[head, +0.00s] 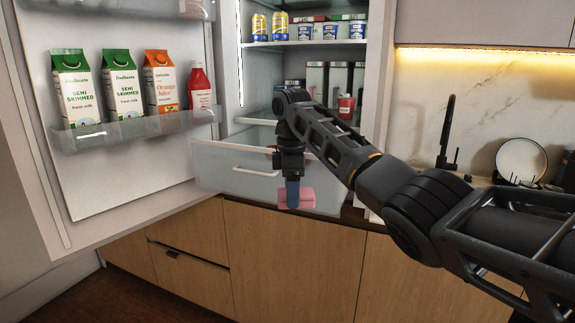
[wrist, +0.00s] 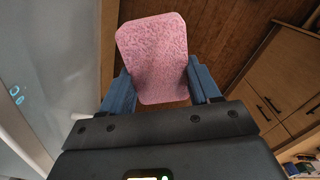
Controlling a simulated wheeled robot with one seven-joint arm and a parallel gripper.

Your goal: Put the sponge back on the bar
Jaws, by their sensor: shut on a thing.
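My gripper (head: 293,193) is shut on a pink sponge (head: 306,200), with blue fingers pointing down. It holds the sponge in the air in front of the open fridge drawer. In the wrist view the sponge (wrist: 155,58) sits between the two blue fingers (wrist: 163,88), with wood floor below it. I cannot make out the bar in either view.
The fridge door stands open at the left with several cartons (head: 124,84) and a red bottle (head: 200,88) in its shelf. A clear drawer (head: 222,170) is pulled out behind my gripper. Wooden cabinets (head: 270,250) lie below. A black tap (head: 446,135) and a white plate (head: 521,160) stand at the right.

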